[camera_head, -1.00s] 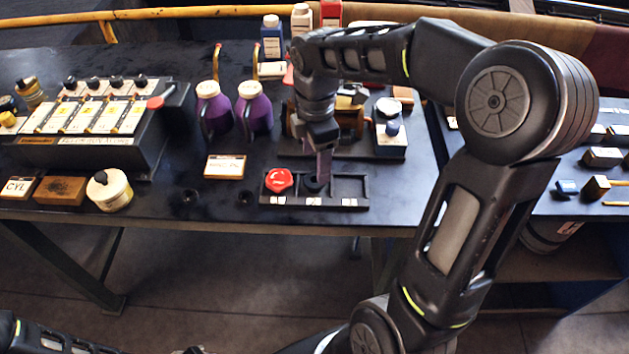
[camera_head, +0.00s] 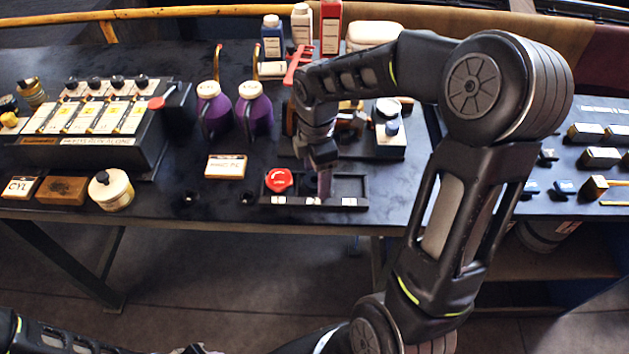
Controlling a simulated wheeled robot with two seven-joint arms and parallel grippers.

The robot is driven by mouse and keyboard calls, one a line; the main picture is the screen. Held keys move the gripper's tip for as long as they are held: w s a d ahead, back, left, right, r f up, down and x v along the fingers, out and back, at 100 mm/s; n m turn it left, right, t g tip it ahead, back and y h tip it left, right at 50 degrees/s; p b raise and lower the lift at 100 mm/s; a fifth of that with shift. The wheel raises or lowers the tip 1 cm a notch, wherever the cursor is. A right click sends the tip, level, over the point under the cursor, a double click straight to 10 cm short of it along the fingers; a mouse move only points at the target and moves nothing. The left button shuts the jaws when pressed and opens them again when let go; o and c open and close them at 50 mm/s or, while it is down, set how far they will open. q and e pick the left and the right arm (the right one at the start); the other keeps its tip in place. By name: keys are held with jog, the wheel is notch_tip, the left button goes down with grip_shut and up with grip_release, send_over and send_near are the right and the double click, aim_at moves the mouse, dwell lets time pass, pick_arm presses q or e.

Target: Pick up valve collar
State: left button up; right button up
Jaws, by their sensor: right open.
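A black three-part tray (camera_head: 350,206) lies at the front edge of the table, with white labels along its front. A red round knob (camera_head: 278,180) sits in its left compartment. My right gripper (camera_head: 323,188) points down into the middle compartment with its fingers open. A dark round piece, perhaps the valve collar, showed in that compartment earlier; now the gripper mostly hides it, and I cannot tell whether the fingers touch it. The right compartment looks empty. My left arm shows at the bottom left; its gripper is not clearly in view.
Two purple jugs (camera_head: 254,112) stand left of my right wrist. A labelled card (camera_head: 226,166) lies left of the tray. A fixture with a dark knob (camera_head: 391,127) stands behind the tray on the right. A cream tin (camera_head: 110,189) stands at the front left.

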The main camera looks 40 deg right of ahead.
grip_shut()
dwell(0.7)
